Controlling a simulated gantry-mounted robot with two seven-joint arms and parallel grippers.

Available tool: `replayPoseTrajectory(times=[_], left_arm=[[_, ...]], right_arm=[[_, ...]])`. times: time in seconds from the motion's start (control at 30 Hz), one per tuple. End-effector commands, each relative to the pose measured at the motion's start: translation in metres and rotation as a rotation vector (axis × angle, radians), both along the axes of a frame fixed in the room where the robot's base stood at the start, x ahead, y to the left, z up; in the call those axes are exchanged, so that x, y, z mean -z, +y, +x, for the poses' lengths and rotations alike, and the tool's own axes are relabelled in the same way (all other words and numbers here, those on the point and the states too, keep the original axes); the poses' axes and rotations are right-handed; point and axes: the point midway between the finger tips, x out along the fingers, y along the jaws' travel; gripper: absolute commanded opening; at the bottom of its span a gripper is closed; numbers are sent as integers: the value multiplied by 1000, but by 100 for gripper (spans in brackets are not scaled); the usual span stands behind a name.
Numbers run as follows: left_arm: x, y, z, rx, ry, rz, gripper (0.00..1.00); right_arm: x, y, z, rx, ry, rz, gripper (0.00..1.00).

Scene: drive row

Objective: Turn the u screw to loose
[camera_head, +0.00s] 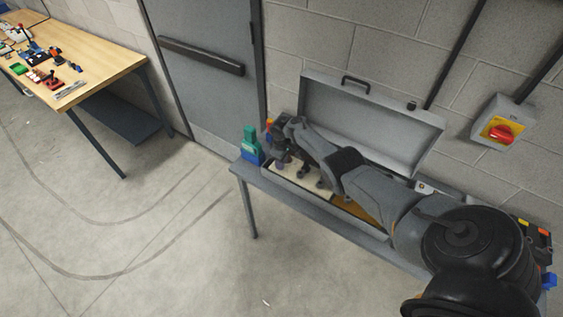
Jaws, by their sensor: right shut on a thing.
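My right gripper (287,161) reaches from the right into the left end of an open grey case (383,234) on a narrow bench. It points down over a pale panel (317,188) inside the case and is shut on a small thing. The fingers and my own arm cover most of that thing, so I cannot tell whether it is the u screw or how far it is turned. No screw marked u can be made out elsewhere. My left gripper is not in view.
The raised lid (370,115) stands against the block wall behind my arm. A green and blue item (251,146) stands at the bench's left end. A yellow box with a red knob (500,133) is on the wall. A wooden table (100,68) with small parts is far left.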

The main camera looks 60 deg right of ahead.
Motion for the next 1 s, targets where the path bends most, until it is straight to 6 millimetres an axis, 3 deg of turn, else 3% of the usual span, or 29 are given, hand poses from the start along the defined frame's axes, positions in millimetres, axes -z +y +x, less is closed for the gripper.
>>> replayPoseTrajectory(times=[0.4, 0.43, 0.6, 0.87, 1.0], left_arm=[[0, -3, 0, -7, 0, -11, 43], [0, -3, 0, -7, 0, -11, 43], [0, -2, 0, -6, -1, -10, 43], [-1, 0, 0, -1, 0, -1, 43], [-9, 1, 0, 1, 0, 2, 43]], right_arm=[[0, 0, 0, -7, 1, 0, 1], [0, 0, 0, -7, 1, 0, 33], [0, 0, 0, -6, 1, 0, 57], [-1, 0, 0, -6, 0, 0, 57], [-13, 0, 0, -7, -1, 0, 57]])
